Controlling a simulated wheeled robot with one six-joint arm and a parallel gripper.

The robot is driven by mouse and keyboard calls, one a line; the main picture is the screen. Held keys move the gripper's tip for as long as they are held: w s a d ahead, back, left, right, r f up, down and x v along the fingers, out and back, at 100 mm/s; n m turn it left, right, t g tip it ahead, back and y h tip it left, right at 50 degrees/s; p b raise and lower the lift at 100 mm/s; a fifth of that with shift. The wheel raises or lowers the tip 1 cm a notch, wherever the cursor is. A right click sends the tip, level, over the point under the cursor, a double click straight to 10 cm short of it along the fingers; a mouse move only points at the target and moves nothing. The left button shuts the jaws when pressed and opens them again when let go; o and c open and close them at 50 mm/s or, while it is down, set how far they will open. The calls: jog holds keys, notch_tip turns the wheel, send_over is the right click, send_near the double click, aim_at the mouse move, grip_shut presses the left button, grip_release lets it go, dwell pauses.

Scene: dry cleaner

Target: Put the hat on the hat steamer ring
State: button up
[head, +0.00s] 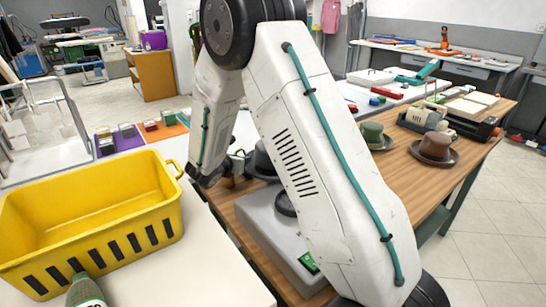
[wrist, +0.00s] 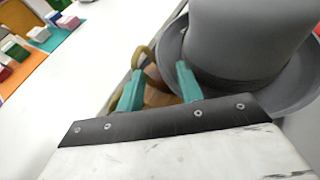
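A dark grey hat (head: 262,162) stands on the wooden table beside my gripper, partly hidden behind my arm. In the wrist view its crown and brim (wrist: 245,45) fill the upper right. My gripper (wrist: 160,86) has its two teal fingers apart at the near left edge of the brim. The right finger overlaps the brim in the picture and the left finger lies outside it; contact is unclear. The hat steamer (head: 262,232) is a grey box at the table's near end. Its dark ring (head: 285,204) on top is bare where visible, partly covered by my arm.
A green hat (head: 374,135) and a brown hat (head: 436,150) stand further right on the table. A yellow crate (head: 90,225) and a green bottle (head: 86,292) are on the white counter at left. A tan curved piece (wrist: 150,62) shows between my fingers.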

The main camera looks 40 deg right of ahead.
jog(key=x, duration=0.3)
jog(key=shift+f, duration=0.1)
jog(key=shift+s, duration=0.1)
grip_shut()
